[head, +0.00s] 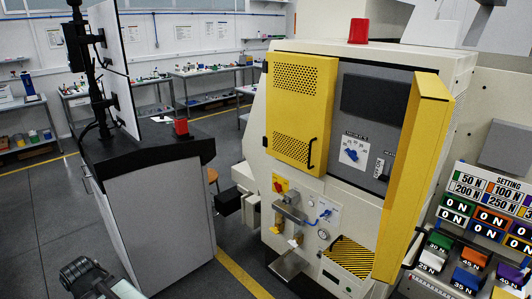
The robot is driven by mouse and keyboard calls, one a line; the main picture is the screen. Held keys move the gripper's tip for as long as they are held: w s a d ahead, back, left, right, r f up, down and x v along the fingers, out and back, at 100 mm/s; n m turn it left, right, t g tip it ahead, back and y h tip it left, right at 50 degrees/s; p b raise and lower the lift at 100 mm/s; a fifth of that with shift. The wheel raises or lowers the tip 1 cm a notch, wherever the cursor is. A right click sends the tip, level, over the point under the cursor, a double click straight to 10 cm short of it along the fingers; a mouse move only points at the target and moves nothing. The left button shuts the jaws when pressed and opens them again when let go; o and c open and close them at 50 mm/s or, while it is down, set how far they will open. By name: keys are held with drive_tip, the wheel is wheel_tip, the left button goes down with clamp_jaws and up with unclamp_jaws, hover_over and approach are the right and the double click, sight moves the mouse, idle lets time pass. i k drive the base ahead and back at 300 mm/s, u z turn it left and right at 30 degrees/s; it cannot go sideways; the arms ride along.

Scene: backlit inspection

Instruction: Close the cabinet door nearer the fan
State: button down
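The cream machine cabinet (345,190) stands at centre right. Its left yellow door (297,108) has two perforated patches and a black handle; it lies over the left of the front, and I cannot tell whether it is fully shut. Its right yellow door (408,175) stands open, swung out toward me from the right side, showing the grey panel (372,100) with a dark screen and blue knob. I cannot make out a fan. A dark piece of my arm (85,275) shows at the bottom left, apart from both doors; its fingertips are not clear.
A dark-topped console (150,160) with a red button stands left of the machine. Grey floor with a yellow line (240,275) lies between console and machine. Benches (215,72) line the back.

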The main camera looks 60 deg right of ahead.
sight(430, 109)
drive_tip(key=z, duration=0.1)
drive_tip(key=k, duration=1.85)
drive_tip(key=z, duration=0.2)
